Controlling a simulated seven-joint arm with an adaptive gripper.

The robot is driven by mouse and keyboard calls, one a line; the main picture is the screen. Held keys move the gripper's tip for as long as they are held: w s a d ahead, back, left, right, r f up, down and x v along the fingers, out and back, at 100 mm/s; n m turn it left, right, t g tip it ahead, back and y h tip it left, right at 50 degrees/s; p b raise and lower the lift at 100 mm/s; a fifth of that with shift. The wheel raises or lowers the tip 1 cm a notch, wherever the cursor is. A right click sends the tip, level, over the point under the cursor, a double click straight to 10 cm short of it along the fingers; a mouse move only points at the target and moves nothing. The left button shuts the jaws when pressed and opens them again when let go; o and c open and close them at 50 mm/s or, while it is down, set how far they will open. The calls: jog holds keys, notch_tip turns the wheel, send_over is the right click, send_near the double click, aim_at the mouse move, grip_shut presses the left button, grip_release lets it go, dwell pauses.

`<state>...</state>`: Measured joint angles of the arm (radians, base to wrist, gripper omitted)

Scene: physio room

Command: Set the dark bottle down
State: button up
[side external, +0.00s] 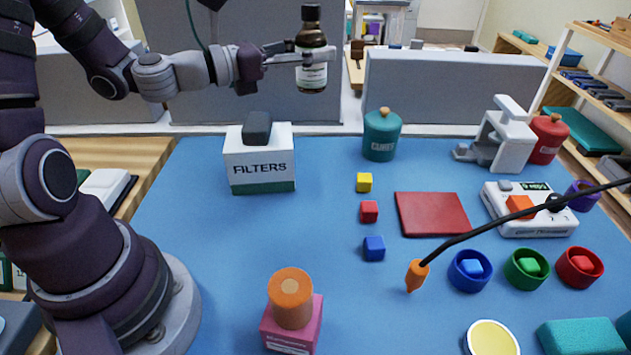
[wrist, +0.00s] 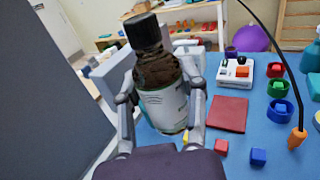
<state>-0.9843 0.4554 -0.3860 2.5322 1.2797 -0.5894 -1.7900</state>
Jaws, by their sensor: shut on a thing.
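The dark bottle (side external: 311,45) is brown with a black cap and a pale label. My gripper (side external: 318,56) is shut on it and holds it upright, high above the far part of the blue table (side external: 310,220). In the wrist view the bottle (wrist: 160,75) stands between the two fingers, one on each side of its label. The bottle hides part of the table behind it in that view.
A filters box (side external: 259,165) with a dark block on top, a teal canister (side external: 381,135) and a white device (side external: 497,140) stand towards the back. A red square (side external: 432,214) and small cubes lie mid-table. A black cable with an orange tip (side external: 417,274) hangs at right.

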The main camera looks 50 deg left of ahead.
jog(key=shift+r, duration=0.1)
jog(key=w+d+f+m+g+h, duration=0.1)
jog(key=w+f+h, duration=0.1)
jog(key=f, duration=0.4)
jog(key=w+d+f+m+h, duration=0.1)
jog(key=w+d+f+h, duration=0.15)
jog(key=f, duration=0.35)
send_over(346, 201)
jog(key=shift+m+g+y, duration=0.3)
jog(key=shift+y, duration=0.05)
notch_tip(346, 201, down, 10)
jog(key=shift+f, duration=0.1)
jog(key=o, duration=1.2)
